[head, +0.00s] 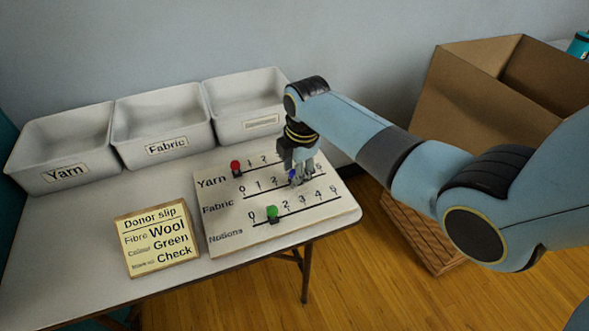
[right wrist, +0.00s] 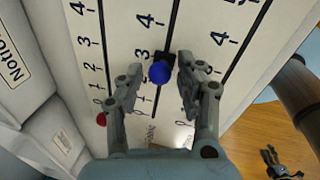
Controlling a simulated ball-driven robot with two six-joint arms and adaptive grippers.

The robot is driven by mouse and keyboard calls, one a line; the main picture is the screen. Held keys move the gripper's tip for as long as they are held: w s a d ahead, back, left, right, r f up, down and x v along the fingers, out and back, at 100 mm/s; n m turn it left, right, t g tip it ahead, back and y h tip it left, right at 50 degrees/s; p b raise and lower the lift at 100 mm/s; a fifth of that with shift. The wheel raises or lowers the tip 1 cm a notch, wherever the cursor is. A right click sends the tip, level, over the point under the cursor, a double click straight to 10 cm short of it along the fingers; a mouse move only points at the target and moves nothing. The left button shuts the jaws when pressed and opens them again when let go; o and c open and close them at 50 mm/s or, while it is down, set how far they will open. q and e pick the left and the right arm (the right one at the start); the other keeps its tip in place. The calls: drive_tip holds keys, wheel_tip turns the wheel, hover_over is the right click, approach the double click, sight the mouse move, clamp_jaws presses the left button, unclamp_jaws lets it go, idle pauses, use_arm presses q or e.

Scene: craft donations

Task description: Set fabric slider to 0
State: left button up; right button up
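The slider board (head: 225,240) lies on the table with three marked tracks, Yarn, Fabric and Notions. The blue Fabric knob (right wrist: 160,72) stands on the middle track, at about the 3 mark. In the head view the knob (head: 293,175) is partly hidden by my right gripper (head: 297,178). In the right wrist view, my right gripper (right wrist: 160,66) is open, with one finger on each side of the blue knob and a gap to both. The red Yarn knob (head: 236,167) is near the low end; the green Notions knob (head: 272,212) is near 1.
A donor slip (head: 156,239) stands left of the board. Several white bins, including the Yarn bin (head: 60,150) and Fabric bin (head: 163,125), line the back of the table. A cardboard box (head: 470,95) is at the right. The table's front left is clear.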

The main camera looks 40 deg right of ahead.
clamp_jaws()
drive_tip(key=w+a, duration=0.1)
drive_tip(key=a, duration=0.7)
drive_tip(key=w+a+p, duration=0.1)
drive_tip(key=a, duration=0.3)
drive_tip(key=shift+w, duration=0.35)
drive_tip(key=shift+o, duration=1.5)
unclamp_jaws()
drive_tip(key=shift+w+a, duration=0.1)
drive_tip(key=shift+a, duration=0.05)
wheel_tip(320, 180, up, 12)
drive_tip(key=s, duration=0.2)
drive_tip(key=shift+s+f, duration=0.15)
